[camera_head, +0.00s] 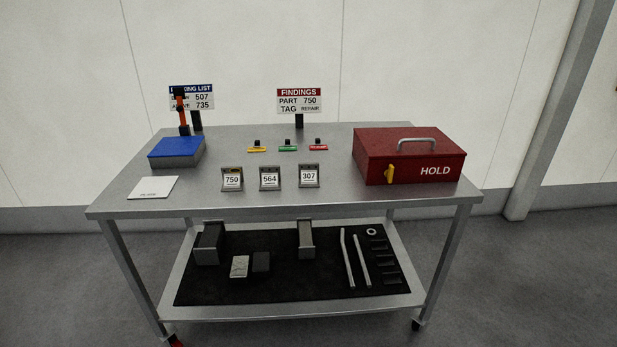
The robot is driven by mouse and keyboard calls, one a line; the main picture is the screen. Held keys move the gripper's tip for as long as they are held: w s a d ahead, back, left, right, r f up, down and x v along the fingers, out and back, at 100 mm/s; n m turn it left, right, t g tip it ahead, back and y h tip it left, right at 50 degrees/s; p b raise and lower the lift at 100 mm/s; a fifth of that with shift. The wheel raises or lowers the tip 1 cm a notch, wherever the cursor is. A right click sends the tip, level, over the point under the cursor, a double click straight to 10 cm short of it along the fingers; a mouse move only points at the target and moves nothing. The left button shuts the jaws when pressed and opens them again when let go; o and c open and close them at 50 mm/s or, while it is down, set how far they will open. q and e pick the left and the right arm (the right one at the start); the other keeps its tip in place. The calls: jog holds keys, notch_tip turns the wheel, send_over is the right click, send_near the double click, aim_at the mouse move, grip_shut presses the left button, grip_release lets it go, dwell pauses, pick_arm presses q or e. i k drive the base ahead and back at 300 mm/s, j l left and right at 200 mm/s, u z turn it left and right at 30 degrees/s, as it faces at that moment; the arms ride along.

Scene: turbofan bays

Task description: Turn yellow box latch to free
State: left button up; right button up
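A red box (376,161) marked HOLD stands at the right end of the metal table. It is shut, with a grey handle (416,143) on its lid. A yellow latch (391,174) sits on its front face, left of the HOLD lettering, and looks roughly upright. Neither of my grippers shows in the head view.
On the metal table (330,200) stand a blue-topped block (177,152), a white card (153,188), three number stands (270,178), three coloured tags (288,147) and two signs (299,101). A lower shelf (280,285) holds several parts. Clear tabletop lies left of the box.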

aim_at(388, 172)
jog(key=i, duration=1)
